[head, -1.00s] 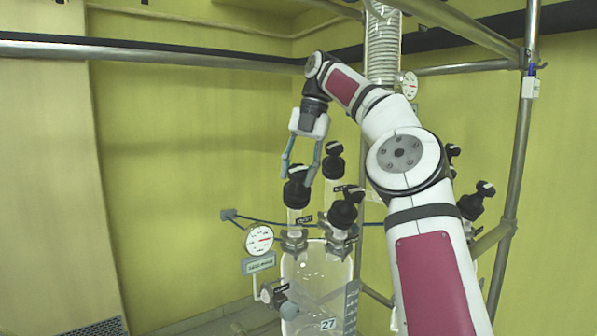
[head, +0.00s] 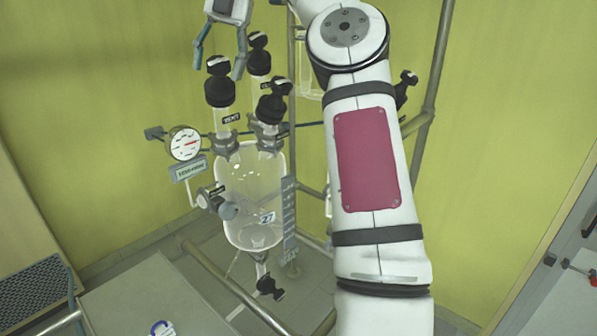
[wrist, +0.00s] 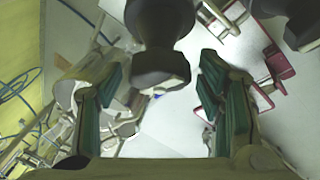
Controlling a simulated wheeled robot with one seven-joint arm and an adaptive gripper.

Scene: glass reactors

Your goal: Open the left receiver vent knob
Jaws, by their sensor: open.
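The receiver vent knob (head: 219,66) is a black cap with a light-edged grip on top of a clear neck, above a label reading VENT (head: 231,118). It stands on the left of the clear glass receiver (head: 250,190). My gripper (head: 220,68) is open and points down, with one teal finger on each side of the knob's top in the head view. In the wrist view a dark knob (wrist: 160,70) hangs between the two open fingers, with gaps on both sides. I cannot tell whether any finger touches it.
Two similar black knobs stand close by, one behind (head: 258,41) and one at right (head: 272,103). A round gauge (head: 184,142) sits at left on a blue line. A black-handled valve (head: 270,288) is below the receiver. Metal frame poles (head: 432,90) stand at right.

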